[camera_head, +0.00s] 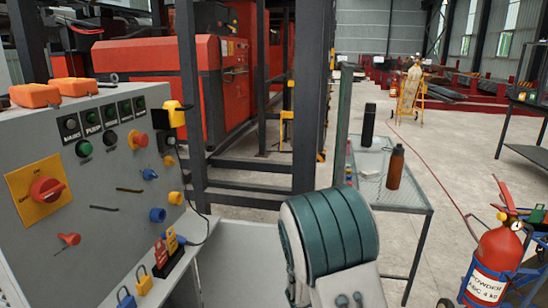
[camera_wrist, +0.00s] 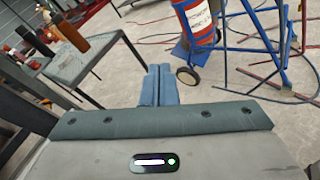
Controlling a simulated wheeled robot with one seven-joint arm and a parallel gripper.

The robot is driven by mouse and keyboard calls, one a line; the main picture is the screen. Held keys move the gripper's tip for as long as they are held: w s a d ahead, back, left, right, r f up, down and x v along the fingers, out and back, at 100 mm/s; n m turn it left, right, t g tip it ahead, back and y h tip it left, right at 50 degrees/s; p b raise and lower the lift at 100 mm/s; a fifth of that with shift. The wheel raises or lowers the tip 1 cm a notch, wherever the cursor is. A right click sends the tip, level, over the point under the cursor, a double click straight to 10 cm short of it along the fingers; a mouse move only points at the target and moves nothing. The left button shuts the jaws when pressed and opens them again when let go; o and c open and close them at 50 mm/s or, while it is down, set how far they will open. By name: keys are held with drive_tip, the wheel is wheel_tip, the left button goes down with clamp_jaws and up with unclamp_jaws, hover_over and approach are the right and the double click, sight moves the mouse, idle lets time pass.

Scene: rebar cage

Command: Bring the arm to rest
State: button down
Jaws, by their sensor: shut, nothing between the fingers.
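My gripper (camera_wrist: 159,71) shows in the wrist view. Its two blue-grey fingers lie side by side, shut, with nothing between them. They point out over the concrete floor, between the table and the extinguisher cart, and touch nothing that I can see. In the head view a teal and white part of my arm (camera_head: 330,235) stands at the bottom centre, right of the control panel. The fingers are hidden in that view.
A grey control panel (camera_head: 85,190) fills the left. A metal table (camera_head: 410,199) bears a black bottle (camera_head: 368,125) and a brown bottle (camera_head: 395,167). A red fire extinguisher (camera_head: 497,250) stands at the right, also in the wrist view (camera_wrist: 196,20). Hoses lie across the floor.

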drive_tip(key=s+d+r+m+g+y+p, duration=0.2)
drive_tip(key=s+r+m+g+y+p, duration=0.4)
drive_tip(key=s+r+m, duration=0.65)
drive_tip(key=s+a+r+m+t+y+p, duration=0.1)
drive_tip(key=s+a+r+m+y+p, duration=0.5)
drive_tip(key=s+a+r+y+p, duration=0.2)
drive_tip(key=s+a+r+p, duration=0.1)
drive_tip(key=s+a+r, duration=0.1)
drive_tip(key=a+r, duration=0.1)
drive_tip(key=shift+s+a+r+m+t, duration=0.15)
drive_tip(key=shift+s+a+m+t, duration=0.25)
drive_tip(key=shift+a, duration=0.25)
